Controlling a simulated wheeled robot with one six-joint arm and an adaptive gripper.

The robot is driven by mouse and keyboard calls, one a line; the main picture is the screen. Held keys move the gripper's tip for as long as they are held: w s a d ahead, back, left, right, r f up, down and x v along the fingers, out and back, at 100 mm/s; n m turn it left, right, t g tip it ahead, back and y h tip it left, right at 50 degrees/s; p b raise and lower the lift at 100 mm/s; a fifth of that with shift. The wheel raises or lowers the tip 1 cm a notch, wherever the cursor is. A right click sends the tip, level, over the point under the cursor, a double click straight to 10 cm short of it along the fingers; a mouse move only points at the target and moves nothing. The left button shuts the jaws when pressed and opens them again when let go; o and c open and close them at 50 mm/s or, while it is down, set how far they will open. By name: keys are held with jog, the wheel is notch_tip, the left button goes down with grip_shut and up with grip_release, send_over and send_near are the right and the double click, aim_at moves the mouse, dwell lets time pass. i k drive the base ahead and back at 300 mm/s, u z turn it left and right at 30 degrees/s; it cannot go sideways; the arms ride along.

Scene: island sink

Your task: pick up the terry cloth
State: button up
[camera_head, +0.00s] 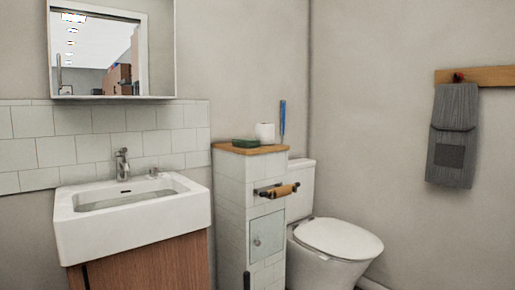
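A grey cloth (454,130), which looks like the terry cloth, hangs on the wall at the right. It hangs down from a peg on a short wooden rail (495,76), with a folded upper part and a darker square patch low on its front. The cloth hangs free, with nothing below it in view. My gripper is not in view.
A white sink (130,225) on a wooden cabinet (150,268) stands at the left under a mirror (110,50). A tiled pillar (232,190) with a wooden top, holding a green item (245,143), a white roll (265,133) and a blue-handled item (282,115), stands beside the toilet (338,240). The right wall is otherwise bare.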

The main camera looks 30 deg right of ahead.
aim_at(246, 143)
jog(key=u, duration=0.25)
jog(key=k, duration=0.25)
jog(key=z, duration=1.55)
jog(key=i, duration=1.4)
jog(key=u, duration=0.25)
